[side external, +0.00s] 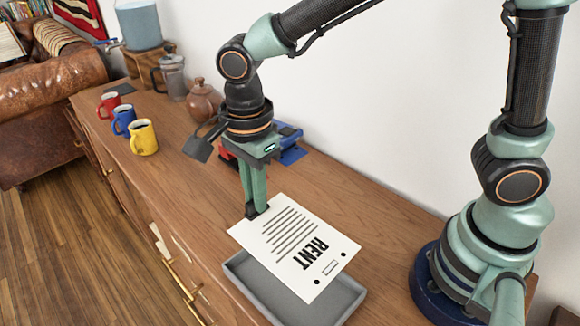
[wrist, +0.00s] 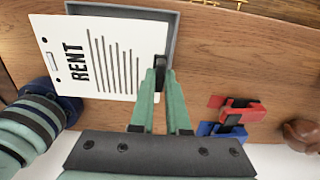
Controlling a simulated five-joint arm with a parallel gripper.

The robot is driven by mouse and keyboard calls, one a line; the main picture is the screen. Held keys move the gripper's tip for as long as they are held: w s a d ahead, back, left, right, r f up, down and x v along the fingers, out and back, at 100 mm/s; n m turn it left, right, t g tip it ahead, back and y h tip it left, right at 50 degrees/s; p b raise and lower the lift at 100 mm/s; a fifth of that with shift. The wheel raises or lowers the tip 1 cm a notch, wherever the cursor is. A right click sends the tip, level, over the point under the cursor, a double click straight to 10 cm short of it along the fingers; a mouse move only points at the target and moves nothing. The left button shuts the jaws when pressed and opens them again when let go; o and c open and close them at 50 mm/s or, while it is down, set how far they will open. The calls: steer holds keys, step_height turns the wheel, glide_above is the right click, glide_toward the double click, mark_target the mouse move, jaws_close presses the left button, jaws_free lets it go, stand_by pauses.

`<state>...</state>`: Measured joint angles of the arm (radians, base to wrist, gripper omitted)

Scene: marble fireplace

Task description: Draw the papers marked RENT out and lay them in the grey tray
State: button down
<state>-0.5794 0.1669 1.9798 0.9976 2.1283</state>
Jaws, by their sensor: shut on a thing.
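The white papers marked RENT (side external: 296,245) are held flat by one edge in my gripper (side external: 257,211). The sheet is over the grey tray (side external: 343,307) and hides much of it; the tray's front wall and right corner show. I cannot tell whether the sheet touches the tray. In the wrist view the papers (wrist: 98,52) lie left of my gripper (wrist: 160,95), whose fingertips meet at the sheet's edge. The grey tray (wrist: 172,37) shows along the top and right side of the sheet.
Red and blue holders (side external: 289,146) stand behind my gripper, by the wall. Red (side external: 108,105), blue (side external: 124,121) and yellow (side external: 144,138) mugs stand at the left. A brown pot (side external: 203,101) and a glass press (side external: 173,77) are beyond. Bare wood lies left of the tray.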

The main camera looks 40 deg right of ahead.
mark_target(258, 215)
steer(key=shift+f, duration=6.55)
steer(key=c, duration=0.8)
jaws_free()
steer(key=shift+r, duration=4.05)
